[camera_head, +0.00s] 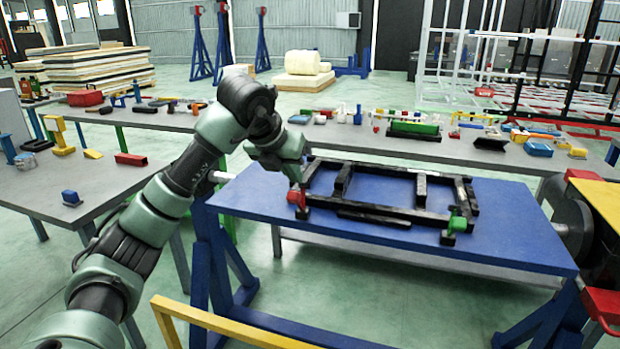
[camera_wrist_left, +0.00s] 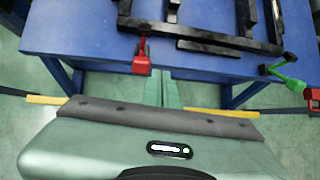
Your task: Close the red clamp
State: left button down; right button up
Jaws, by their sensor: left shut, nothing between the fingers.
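The red clamp (camera_head: 297,198) sits at the front left corner of the black chassis frame (camera_head: 375,213) on the blue table. In the left wrist view the red clamp (camera_wrist_left: 141,64) is at the table's edge, with a thin red part reaching up toward the frame. My left gripper (camera_head: 295,180) is right above and behind the clamp in the head view, partly overlapping it. In the wrist view its fingers (camera_wrist_left: 162,82) are together and empty, just right of the clamp. I cannot tell whether they touch it. My right gripper is not in view.
A green clamp (camera_head: 457,224) sits at the frame's front right corner. The blue table (camera_head: 510,235) is bare around the frame. Grey tables (camera_head: 180,118) with tools stand behind and left. A yellow bar (camera_head: 225,325) lies in front, and a red part (camera_head: 603,305) is at right.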

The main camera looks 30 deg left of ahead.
pick_arm(q)
jog(key=a+r, duration=0.1)
jog(key=a+r+y, duration=0.1)
jog(key=shift+s+r+n, duration=0.3)
jog(key=shift+s+r, duration=0.05)
jog(key=shift+s, duration=0.05)
jog(key=shift+a, duration=0.1)
jog(key=p, duration=0.3)
send_near(302, 187)
jog(key=x, duration=0.6)
jog(key=shift+w+f, duration=0.1)
jog(key=shift+f, duration=0.15)
jog(key=shift+r, duration=0.1)
